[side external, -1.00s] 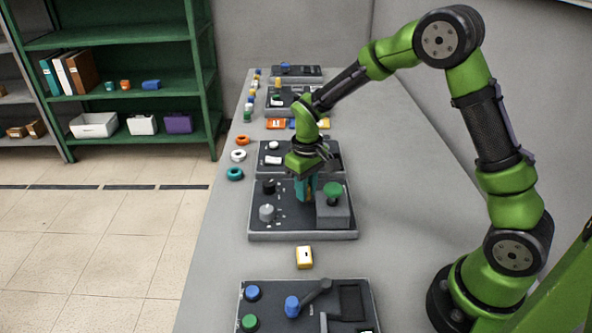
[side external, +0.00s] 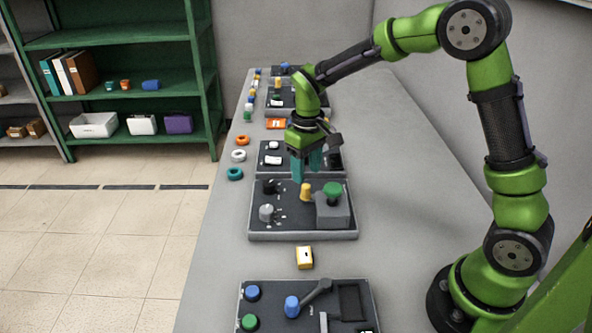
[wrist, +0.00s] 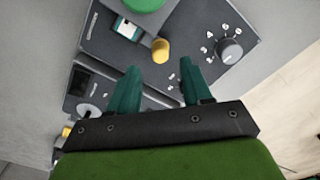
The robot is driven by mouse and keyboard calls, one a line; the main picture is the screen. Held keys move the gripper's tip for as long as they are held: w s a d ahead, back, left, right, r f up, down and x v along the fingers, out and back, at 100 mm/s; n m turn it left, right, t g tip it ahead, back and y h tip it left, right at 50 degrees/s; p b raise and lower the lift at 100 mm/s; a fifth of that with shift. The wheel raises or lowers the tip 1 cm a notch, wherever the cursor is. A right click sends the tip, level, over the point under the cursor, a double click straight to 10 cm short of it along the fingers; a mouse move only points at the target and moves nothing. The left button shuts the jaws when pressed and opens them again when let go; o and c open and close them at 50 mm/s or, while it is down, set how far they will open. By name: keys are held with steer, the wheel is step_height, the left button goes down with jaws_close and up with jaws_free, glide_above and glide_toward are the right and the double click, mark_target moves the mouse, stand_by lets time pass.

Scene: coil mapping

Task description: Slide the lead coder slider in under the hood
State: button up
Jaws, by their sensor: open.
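A grey box with a green mushroom button (side external: 333,190) on top stands on the right of the middle panel; it may be the hood. A yellow peg (side external: 306,191) stands close to the box's left side and may be the slider's handle; I cannot tell whether they touch. In the wrist view the peg (wrist: 160,50) lies just beyond my fingertips, beside the box with its white and teal window (wrist: 127,29). My gripper (side external: 306,172) is open and empty, above and behind the peg. No slider is clearly labelled.
The middle panel (side external: 285,229) also carries a grey knob (side external: 266,213) and a black knob (side external: 268,186). A yellow-and-white block (side external: 304,257) lies in front. A nearer panel (side external: 350,292) has a lever. Coloured rings (side external: 235,174) lie at left.

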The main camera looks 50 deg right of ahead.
mark_target(306, 186)
step_height(306, 186, up, 11)
steer(key=shift+c, duration=0.3)
